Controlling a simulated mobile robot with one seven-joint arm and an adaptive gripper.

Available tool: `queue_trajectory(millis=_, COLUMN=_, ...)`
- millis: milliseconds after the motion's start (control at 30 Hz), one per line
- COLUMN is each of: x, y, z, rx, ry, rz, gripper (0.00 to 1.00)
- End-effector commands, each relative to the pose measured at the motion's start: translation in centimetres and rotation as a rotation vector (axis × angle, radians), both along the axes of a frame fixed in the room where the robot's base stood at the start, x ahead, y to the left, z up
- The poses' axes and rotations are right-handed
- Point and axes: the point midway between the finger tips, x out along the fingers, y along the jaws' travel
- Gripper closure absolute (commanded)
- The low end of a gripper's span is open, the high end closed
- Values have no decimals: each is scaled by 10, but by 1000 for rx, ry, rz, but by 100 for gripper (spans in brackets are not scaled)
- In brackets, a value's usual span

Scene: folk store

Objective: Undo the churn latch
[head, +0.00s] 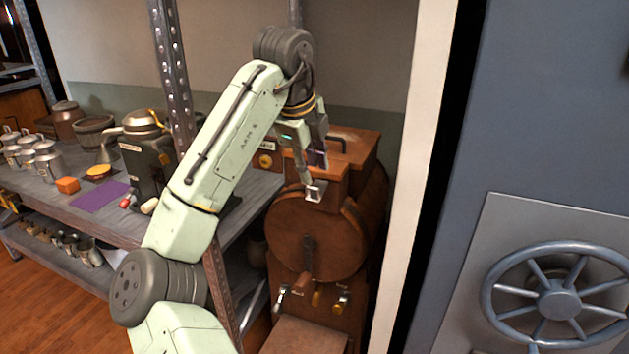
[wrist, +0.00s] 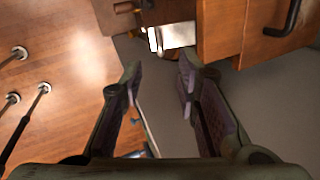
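The churn (head: 311,240) is a round wooden drum on a wooden stand, with a box-shaped wooden top, in the middle of the head view. A small pale metal latch (head: 315,191) sits at the front of that top. In the wrist view, the bright metal latch (wrist: 172,38) is at the top centre, beyond my fingertips. My gripper (head: 311,171) is at the latch, pointing down, and partly covers the churn top. In the wrist view, my gripper (wrist: 160,76) has its fingers apart with nothing between them. Whether a finger touches the latch cannot be told.
A metal shelf (head: 250,215) with jugs, pots and a purple cloth (head: 97,196) stands left of the churn. A dark handle (wrist: 288,20) is on the churn's wooden top. A pale post (head: 415,150) and a blue-grey door with a wheel (head: 559,299) stand to the right.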

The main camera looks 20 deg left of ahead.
Motion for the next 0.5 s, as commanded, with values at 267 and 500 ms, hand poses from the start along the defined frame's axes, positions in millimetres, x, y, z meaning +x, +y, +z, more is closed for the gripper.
queue_trajectory(millis=267, x=-17, y=2, z=45, rx=1, ry=0, rz=2, gripper=71)
queue_trajectory(millis=500, x=-21, y=2, z=54, rx=0, ry=1, rz=-1, gripper=71)
